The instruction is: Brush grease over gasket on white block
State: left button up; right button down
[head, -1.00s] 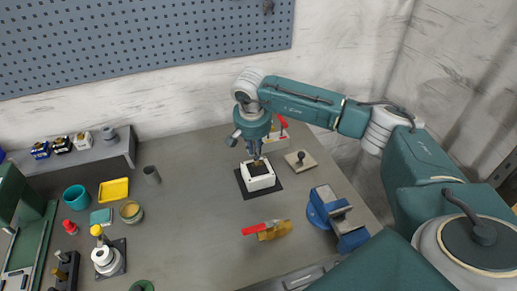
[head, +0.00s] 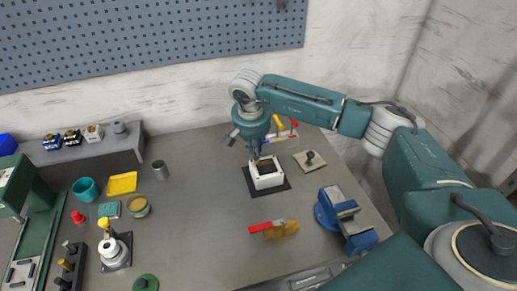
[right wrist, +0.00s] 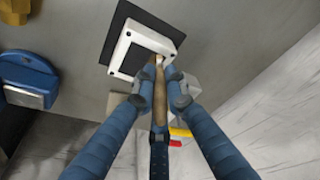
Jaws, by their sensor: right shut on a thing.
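The white block (head: 268,183) is square with a dark recessed top and stands on a black mat (head: 284,186). I cannot make out a separate gasket. In the right wrist view, the block (right wrist: 172,44) and mat (right wrist: 118,22) are just ahead of the fingers. My right gripper (head: 255,153) points down at the block's far left side. It is shut on a thin brush with a brown handle (right wrist: 160,108). The brush's tip (right wrist: 153,66) is by the block's corner; I cannot tell whether it touches. My left gripper is not in view.
A tin with tan contents (head: 137,206), a yellow tray (head: 122,183) and a teal cup (head: 86,189) are at left. A red-handled tool (head: 266,226) lies in front of the block. A blue vise (head: 345,217) and a knobbed plate (head: 310,161) are at right.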

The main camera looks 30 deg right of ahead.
jog(key=shift+s+d+b, duration=0.2)
jog(key=shift+d+b, duration=0.1)
jog(key=shift+d, duration=0.35)
jog(key=shift+d, duration=0.1)
jog(key=shift+s+d+b, duration=0.25)
jog(key=shift+d, duration=0.65)
jog(key=shift+s+d+b, duration=0.2)
jog(key=shift+d+b, duration=0.05)
jog(key=shift+d, duration=0.65)
jog(key=shift+a, duration=0.1)
jog(key=shift+w+a, duration=0.2)
jog(key=shift+a, duration=0.5)
jog(key=shift+a, duration=0.1)
jog(key=shift+w+a, duration=0.1)
jog(key=shift+a, duration=0.4)
